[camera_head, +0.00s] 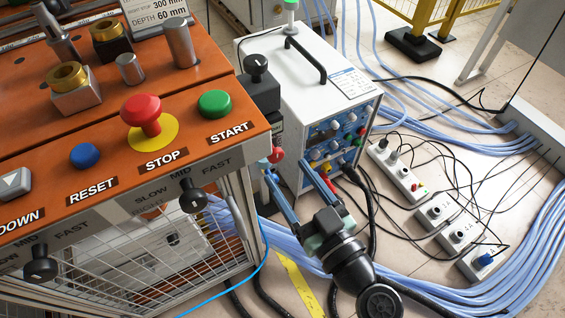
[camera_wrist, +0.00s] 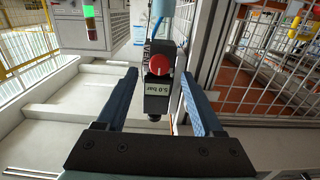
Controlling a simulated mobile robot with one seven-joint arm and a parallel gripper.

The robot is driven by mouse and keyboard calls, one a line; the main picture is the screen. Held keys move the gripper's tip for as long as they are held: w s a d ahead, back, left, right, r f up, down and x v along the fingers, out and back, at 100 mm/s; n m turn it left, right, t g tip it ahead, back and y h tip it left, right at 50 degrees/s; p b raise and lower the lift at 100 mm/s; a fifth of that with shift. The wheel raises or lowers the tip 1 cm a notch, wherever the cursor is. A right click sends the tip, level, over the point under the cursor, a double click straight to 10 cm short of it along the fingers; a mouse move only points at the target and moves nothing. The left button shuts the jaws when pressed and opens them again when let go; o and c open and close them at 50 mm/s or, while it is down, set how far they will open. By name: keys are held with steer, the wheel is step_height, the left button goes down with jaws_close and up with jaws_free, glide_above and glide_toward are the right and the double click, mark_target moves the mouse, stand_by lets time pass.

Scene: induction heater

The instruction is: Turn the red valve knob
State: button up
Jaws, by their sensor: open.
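The red valve knob (camera_head: 277,154) is on a dark valve body (camera_head: 262,105) at the right edge of the orange control bench. In the wrist view the red knob (camera_wrist: 158,63) sits above a small display reading 5.0 bar (camera_wrist: 157,87). My gripper (camera_head: 285,166) is open and empty, its two blue fingers pointing toward the valve. In the head view the left fingertip is close to the knob. In the wrist view the knob lies between the fingers of my gripper (camera_wrist: 159,76), with gaps on both sides. I cannot tell whether the fingertips reach the knob's depth.
The orange bench (camera_head: 185,140) carries a red stop button (camera_head: 141,109), a green start button (camera_head: 214,102) and a blue reset button (camera_head: 85,155). A white power unit (camera_head: 300,85) stands just behind my gripper. Blue hoses (camera_head: 440,285) and power strips (camera_head: 397,170) lie on the floor at right.

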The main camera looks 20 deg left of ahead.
mark_target(278, 158)
steer(key=shift+x, duration=1.85)
jaws_close()
